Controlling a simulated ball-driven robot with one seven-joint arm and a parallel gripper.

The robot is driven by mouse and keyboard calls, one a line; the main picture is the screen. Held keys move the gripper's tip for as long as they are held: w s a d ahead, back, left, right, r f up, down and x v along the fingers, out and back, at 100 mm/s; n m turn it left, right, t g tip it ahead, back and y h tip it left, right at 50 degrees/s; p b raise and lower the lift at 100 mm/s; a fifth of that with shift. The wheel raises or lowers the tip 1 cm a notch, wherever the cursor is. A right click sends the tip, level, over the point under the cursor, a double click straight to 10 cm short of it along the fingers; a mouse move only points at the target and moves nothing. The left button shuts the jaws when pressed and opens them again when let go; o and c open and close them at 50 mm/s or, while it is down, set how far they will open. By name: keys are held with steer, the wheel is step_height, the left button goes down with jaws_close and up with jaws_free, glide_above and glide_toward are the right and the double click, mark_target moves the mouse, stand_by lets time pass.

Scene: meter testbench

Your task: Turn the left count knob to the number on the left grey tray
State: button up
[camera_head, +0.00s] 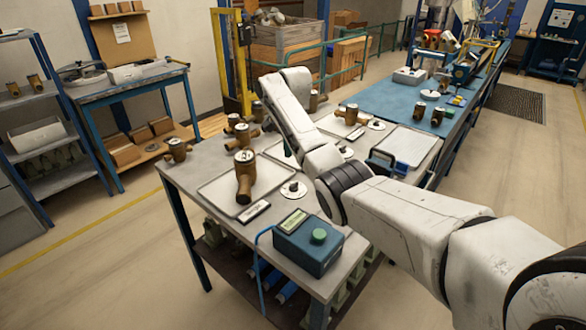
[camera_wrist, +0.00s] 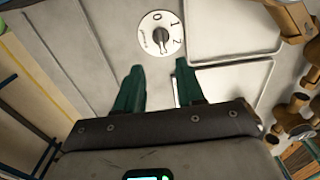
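The left grey tray (camera_head: 215,190) lies near the left end of the bench. One brass meter (camera_head: 244,176) is visible on it. The left count knob (camera_head: 294,189) sits on a white round dial just right of this tray. In the wrist view a white dial with a knob (camera_wrist: 160,38) shows 0, 1 and 2; it appears to be the left one. I cannot read its pointer clearly. My gripper (camera_wrist: 155,82) is open and empty, its green fingertips apart and short of the dial.
Several brass meters (camera_head: 242,134) stand behind the left tray. Another grey tray (camera_head: 408,146) and a blue mat (camera_head: 385,100) lie farther right. Another dial (camera_head: 376,125) is farther back.

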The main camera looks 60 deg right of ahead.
mark_target(294, 183)
step_height(294, 183, down, 11)
steer(key=shift+d+r+p, duration=0.1)
steer(key=shift+d+p, duration=0.05)
steer(key=shift+p, duration=0.3)
steer(key=shift+c, duration=0.2)
jaws_close()
